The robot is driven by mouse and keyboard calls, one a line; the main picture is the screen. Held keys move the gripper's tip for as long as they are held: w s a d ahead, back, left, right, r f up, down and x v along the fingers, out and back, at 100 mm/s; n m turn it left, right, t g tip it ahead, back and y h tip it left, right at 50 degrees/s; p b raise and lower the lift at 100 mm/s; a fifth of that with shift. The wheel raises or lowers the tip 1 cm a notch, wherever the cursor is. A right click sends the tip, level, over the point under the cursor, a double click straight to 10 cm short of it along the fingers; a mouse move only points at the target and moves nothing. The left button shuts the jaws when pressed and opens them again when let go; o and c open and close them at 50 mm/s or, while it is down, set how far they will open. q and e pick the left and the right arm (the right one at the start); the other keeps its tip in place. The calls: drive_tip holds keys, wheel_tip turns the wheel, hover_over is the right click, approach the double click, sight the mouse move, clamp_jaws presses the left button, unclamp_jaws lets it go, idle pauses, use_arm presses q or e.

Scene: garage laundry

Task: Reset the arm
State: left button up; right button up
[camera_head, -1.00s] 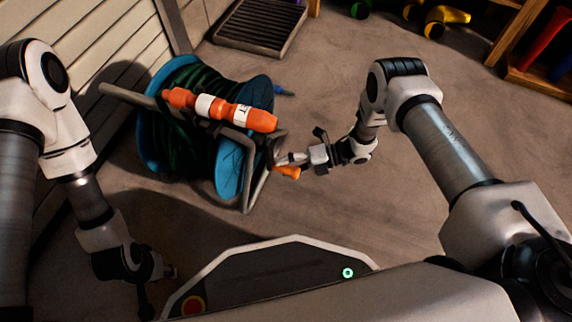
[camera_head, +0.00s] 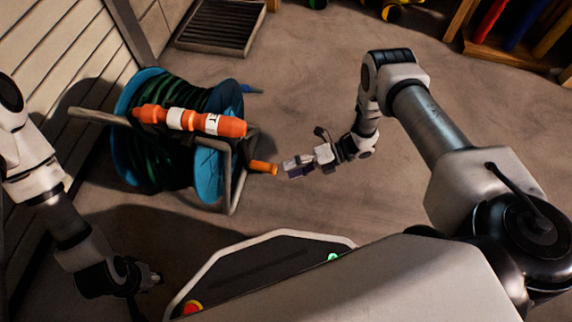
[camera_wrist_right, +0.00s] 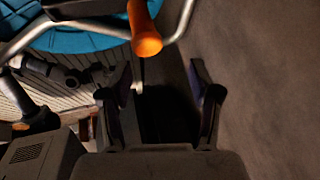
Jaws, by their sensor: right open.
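My right gripper (camera_head: 290,167) is open and empty, just right of the orange crank handle (camera_head: 263,167) of the hose reel. In the right wrist view its two fingers (camera_wrist_right: 160,92) stand apart, with the orange handle (camera_wrist_right: 146,38) beyond them and nothing between them. The hose reel (camera_head: 209,176) has blue side discs, dark green hose and a grey metal frame, and stands on the floor at left. My left gripper (camera_head: 152,278) hangs low at the lower left, in shadow; its fingers are too small and dark to read.
An orange and white tube (camera_head: 188,120) lies across the top of the reel. A slatted wall (camera_head: 55,65) is close on the left. A floor grate (camera_head: 222,27) lies at the back, shelving (camera_head: 515,45) at the back right. The floor right of my right arm is clear.

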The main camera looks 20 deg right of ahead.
drive_tip(key=shift+w+r, duration=0.1)
idle(0.3)
drive_tip(key=w+a+r+m+t+h+p, duration=0.2)
drive_tip(key=a+r+m+p, duration=0.15)
drive_tip(key=r, duration=0.45)
drive_tip(key=w+a+r+m+t+h+p, duration=0.1)
drive_tip(key=w+a+r+m+t+p, duration=0.15)
drive_tip(key=r+m+p, duration=0.4)
drive_tip(key=s+d+m+g+h, duration=0.2)
drive_tip(key=s+d+m+h, duration=0.2)
drive_tip(key=s+m, duration=0.4)
drive_tip(key=s+d+r+m+g+h, duration=0.1)
drive_tip(key=s+d+m+g+h, duration=0.1)
drive_tip(key=s+d+m+h, duration=0.45)
drive_tip(key=s+d+m+g+h, duration=0.2)
drive_tip(key=s+d+m, duration=0.1)
drive_tip(key=s+m, duration=0.75)
wheel_tip(320, 180, up, 38)
drive_tip(key=w+p, duration=0.1)
drive_tip(key=p, duration=3.7)
drive_tip(key=shift+a+r, duration=0.15)
